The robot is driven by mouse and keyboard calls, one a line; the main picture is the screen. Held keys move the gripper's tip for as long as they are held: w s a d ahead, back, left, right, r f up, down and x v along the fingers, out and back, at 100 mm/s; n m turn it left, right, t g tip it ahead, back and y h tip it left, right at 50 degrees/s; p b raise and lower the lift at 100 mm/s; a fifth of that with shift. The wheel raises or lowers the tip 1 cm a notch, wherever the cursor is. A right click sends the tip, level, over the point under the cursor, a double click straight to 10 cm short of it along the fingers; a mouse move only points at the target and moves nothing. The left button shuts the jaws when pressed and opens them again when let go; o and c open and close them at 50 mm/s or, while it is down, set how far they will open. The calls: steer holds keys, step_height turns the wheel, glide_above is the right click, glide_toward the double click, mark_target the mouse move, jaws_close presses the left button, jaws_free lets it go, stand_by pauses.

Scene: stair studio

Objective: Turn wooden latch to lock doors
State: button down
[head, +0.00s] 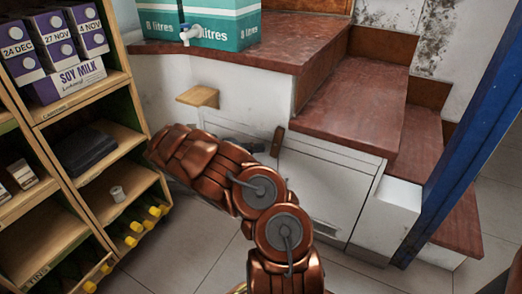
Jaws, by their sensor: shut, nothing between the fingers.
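The wooden latch (278,141) is a small dark brown bar, standing roughly upright on the front of the low white cabinet doors (318,180) under the stairs. My gripper (254,146) shows only as a dark grey part beyond my copper forearm, just left of the latch. It is shut and holds nothing. Most of it is hidden by the forearm, and I cannot tell whether it touches the latch. The left part of the doors is also hidden behind my arm.
A wooden shelf unit (122,77) with soy milk cartons and yellow-capped bottles stands left. A teal 8-litre box (205,22) with a tap sits on the red-brown ledge above a small wooden shelf (198,96). Red-brown steps and a blue post (458,150) are right. Floor tiles show below.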

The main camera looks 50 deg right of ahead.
steer(key=w+d+p+v, duration=0.1)
steer(key=p+v, duration=0.2)
steer(key=v, duration=0.8)
steer(key=shift+w+a, duration=0.25)
steer(key=shift+w, duration=0.3)
steer(key=shift+r, duration=0.1)
